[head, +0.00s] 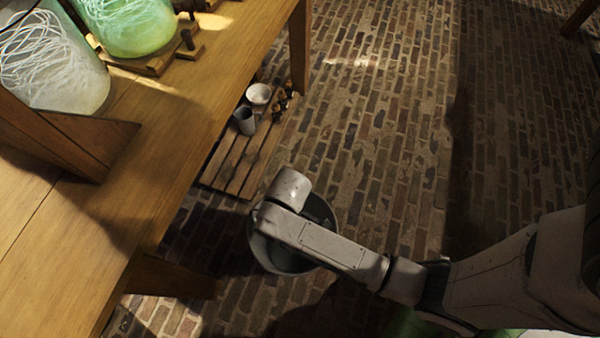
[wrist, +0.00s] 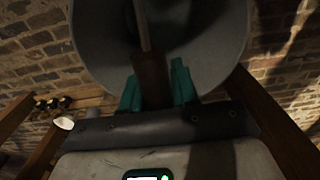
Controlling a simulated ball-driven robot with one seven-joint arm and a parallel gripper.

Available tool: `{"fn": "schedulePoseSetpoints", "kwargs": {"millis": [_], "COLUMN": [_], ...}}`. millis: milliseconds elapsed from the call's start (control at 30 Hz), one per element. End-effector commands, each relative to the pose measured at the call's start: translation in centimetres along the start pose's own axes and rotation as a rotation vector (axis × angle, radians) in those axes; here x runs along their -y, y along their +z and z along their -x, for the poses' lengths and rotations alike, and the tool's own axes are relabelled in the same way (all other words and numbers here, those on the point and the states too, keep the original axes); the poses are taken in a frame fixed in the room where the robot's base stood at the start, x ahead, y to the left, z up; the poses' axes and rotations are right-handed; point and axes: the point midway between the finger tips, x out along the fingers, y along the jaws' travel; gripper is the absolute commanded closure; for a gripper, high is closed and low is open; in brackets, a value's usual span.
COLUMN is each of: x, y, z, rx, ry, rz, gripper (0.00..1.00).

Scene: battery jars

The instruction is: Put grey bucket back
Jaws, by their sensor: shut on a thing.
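The grey bucket (head: 272,256) hangs below the end of my arm in the head view, above or near the brick floor; its height is hard to tell. My wrist covers part of it. In the wrist view the bucket (wrist: 215,50) fills the top middle, with its handle and brown grip (wrist: 151,78) in front of it. My gripper (wrist: 155,88) has teal fingers on both sides of the brown grip and is shut on it. The fingers are hidden in the head view.
A wooden table (head: 190,130) runs along the left, with glass jars (head: 130,25) on it. A low slatted rack (head: 238,162) stands beneath, holding a white bowl (head: 259,93), a grey cup (head: 244,121) and small dark items. The brick floor (head: 385,130) to the right is clear.

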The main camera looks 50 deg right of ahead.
Motion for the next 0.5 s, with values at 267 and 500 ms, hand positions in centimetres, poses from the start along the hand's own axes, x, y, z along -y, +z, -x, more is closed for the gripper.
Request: {"fn": "schedulePoseSetpoints", "kwargs": {"millis": [267, 500], "x": [0.2, 0.3], "y": [-1.0, -1.1], "z": [-0.8, -3.5], "rx": [-0.006, -0.005], "ry": [0.003, 0.003], "rz": [0.0, 0.0], "gripper": [1.0, 1.0]}}
